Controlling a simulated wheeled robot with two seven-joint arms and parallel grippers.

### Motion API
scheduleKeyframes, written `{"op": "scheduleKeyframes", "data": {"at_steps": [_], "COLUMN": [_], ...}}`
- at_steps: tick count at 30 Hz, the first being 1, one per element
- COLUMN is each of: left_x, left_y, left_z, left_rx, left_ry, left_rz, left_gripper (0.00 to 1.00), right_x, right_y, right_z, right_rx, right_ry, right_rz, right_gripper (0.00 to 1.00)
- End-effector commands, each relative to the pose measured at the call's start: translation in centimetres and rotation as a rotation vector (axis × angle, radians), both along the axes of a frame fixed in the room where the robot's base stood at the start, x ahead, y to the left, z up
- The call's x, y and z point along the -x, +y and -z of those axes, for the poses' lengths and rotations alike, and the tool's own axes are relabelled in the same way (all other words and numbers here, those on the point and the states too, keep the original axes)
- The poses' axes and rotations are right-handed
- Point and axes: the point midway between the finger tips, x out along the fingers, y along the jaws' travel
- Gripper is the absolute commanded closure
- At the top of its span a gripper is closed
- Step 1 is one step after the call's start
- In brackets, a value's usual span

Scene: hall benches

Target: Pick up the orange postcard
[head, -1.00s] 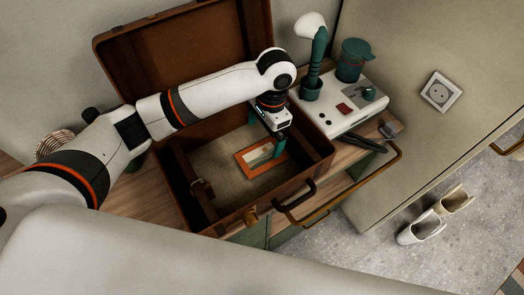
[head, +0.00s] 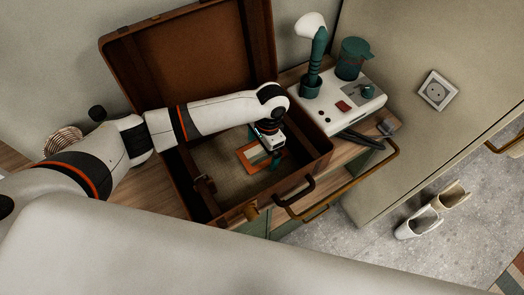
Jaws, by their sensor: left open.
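The orange postcard (head: 250,157) lies flat on the floor of an open brown suitcase (head: 288,186). It has an orange border, and my left gripper covers part of it. My left gripper (head: 272,164) reaches down into the suitcase, with its teal fingertips at the right part of the postcard. It is open. Whether the fingertips touch the card cannot be told. My right gripper is not in view.
The suitcase lid (head: 195,65) stands open behind my left arm. A white appliance (head: 352,98) with a teal brush and a teal jug stands right of the suitcase on a wooden bench (head: 345,158).

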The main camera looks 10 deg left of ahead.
Motion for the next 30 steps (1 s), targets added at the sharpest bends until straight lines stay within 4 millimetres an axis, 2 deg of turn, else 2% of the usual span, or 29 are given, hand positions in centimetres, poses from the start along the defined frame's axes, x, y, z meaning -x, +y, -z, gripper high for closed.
{"op": "scheduleKeyframes", "data": {"at_steps": [10, 18, 27, 30], "left_x": [0.0, 0.0, -0.1, -0.1], "left_y": [0.0, 0.0, 0.0, -0.1], "left_z": [0.1, 0.2, 0.0, -1.6], "left_rx": [0.001, 0.000, 0.001, 0.003], "left_ry": [-0.001, -0.001, -0.002, -0.004], "left_rz": [-0.001, 0.000, 0.001, 0.000], "left_gripper": [0.00, 0.40, 0.41, 0.41], "right_x": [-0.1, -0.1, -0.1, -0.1], "right_y": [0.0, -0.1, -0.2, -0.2], "right_z": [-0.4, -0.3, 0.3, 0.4], "right_rx": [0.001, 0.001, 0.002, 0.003], "right_ry": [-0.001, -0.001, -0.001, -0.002], "right_rz": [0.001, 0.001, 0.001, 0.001], "right_gripper": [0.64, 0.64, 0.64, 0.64]}}
